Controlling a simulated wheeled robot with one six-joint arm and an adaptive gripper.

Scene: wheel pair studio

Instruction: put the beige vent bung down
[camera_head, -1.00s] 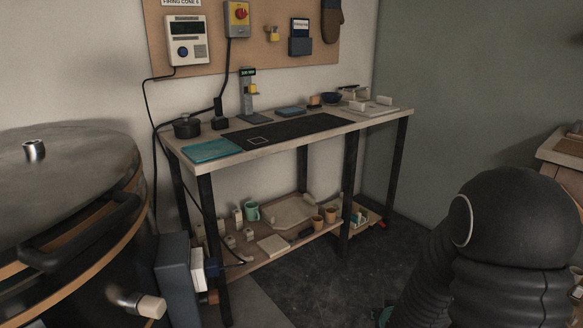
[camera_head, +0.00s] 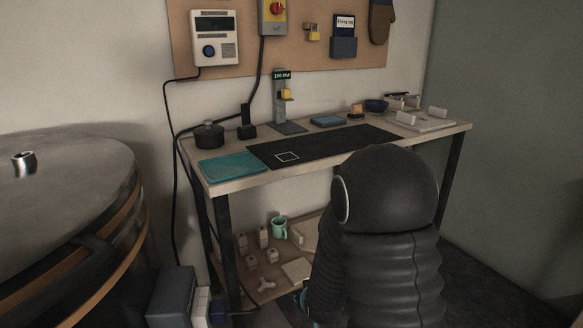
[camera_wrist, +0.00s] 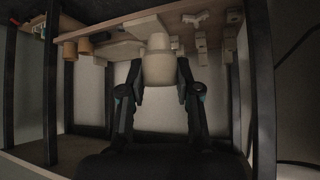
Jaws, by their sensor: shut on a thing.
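The beige vent bung (camera_wrist: 158,68) is between the two fingers of my gripper (camera_wrist: 158,80) in the wrist view. It is a rounded, tapered pale piece, and the fingers are shut on it from both sides. The wrist view looks upside down, with the bench's lower shelf (camera_wrist: 125,48) along the top. I cannot tell whether the bung touches the shelf. In the head view my dark arm blocks part of the bench, and the bung and fingertips are hidden.
A green mug (camera_head: 279,227) and several small pale blocks stand on the lower shelf. A round kiln (camera_head: 75,200) stands at left.

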